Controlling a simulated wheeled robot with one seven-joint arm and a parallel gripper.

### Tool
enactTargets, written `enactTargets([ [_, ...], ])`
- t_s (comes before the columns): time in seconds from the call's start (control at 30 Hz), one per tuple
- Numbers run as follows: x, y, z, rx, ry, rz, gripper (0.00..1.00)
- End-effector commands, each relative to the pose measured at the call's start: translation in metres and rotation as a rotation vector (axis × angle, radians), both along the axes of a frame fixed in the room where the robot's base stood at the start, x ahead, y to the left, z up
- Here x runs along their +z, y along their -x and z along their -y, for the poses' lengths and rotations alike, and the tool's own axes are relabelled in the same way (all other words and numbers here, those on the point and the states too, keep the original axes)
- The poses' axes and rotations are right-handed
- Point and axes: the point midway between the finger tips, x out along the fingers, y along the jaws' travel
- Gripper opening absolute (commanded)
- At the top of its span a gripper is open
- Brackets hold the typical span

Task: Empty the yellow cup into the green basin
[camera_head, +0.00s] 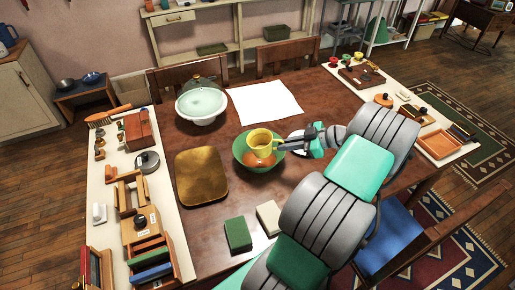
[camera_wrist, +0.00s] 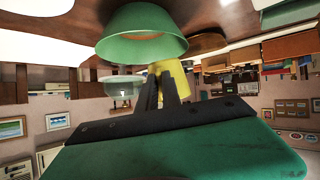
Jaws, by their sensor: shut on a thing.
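The yellow cup (camera_head: 262,140) is over the green basin (camera_head: 240,152) on the dark wooden table. My gripper (camera_head: 291,143) comes in from the right and is shut on the cup's right side; I cannot tell whether it grips handle or wall. The exact tilt of the cup is unclear. Orange-brown content (camera_head: 258,161) shows inside the basin below the cup. In the wrist view, which is upside down, the cup (camera_wrist: 182,77) is partly hidden behind my dark fingers (camera_wrist: 161,88), and the basin (camera_wrist: 140,48) is close by.
A gold-brown tray (camera_head: 201,177) lies left of the basin. A white bowl with a clear dome (camera_head: 201,103) and a white sheet (camera_head: 265,102) lie behind. Green (camera_head: 238,234) and cream (camera_head: 269,217) blocks are in front.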

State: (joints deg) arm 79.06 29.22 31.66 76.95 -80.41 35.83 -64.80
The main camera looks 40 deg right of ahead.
Motion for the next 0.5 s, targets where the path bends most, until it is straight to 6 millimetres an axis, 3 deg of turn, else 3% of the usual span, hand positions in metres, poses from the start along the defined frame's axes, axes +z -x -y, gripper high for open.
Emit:
enactTargets([
  [0.5,0.000,0.024,-0.019,-0.001,0.000,0.000,0.00],
])
